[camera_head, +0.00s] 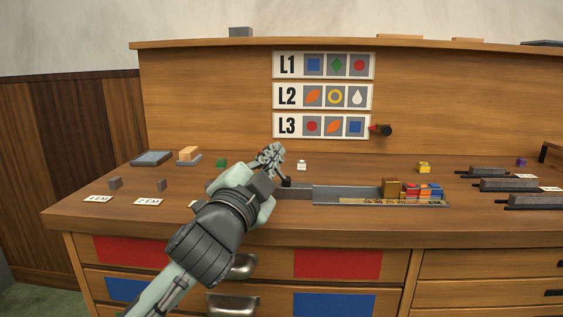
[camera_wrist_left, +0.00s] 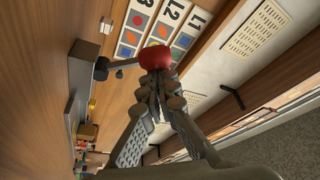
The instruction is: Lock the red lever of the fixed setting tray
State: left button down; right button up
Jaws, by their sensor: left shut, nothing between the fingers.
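The fixed setting tray (camera_head: 330,194) is a long grey tray along the front of the desk; it also shows in the left wrist view (camera_wrist_left: 76,104). The lever's red knob (camera_wrist_left: 155,57) sits right at my left gripper's fingertips in the left wrist view, on a dark arm running left to a dark pivot (camera_wrist_left: 101,68). In the head view the pivot (camera_head: 287,182) shows at the tray's left end, and my gripper hides the knob. My left gripper (camera_head: 271,154) is shut and empty, its tips at the knob; I cannot tell whether they touch. My right gripper is not in view.
A brown block (camera_head: 390,187) and several red, blue and yellow pieces stand in the tray's right part. A small white block (camera_head: 301,165) stands behind the tray. A black and red object (camera_head: 381,129) is at the back panel. Dark racks (camera_head: 510,184) lie at right.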

pick_arm(q)
jog(key=shift+a+f, duration=0.1)
jog(key=shift+a, duration=0.3)
jog(key=shift+a+f+p, duration=0.2)
jog(key=shift+a+p, duration=0.1)
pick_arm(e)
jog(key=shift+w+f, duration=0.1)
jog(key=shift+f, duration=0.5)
pick_arm(q)
jog(key=shift+f, duration=0.1)
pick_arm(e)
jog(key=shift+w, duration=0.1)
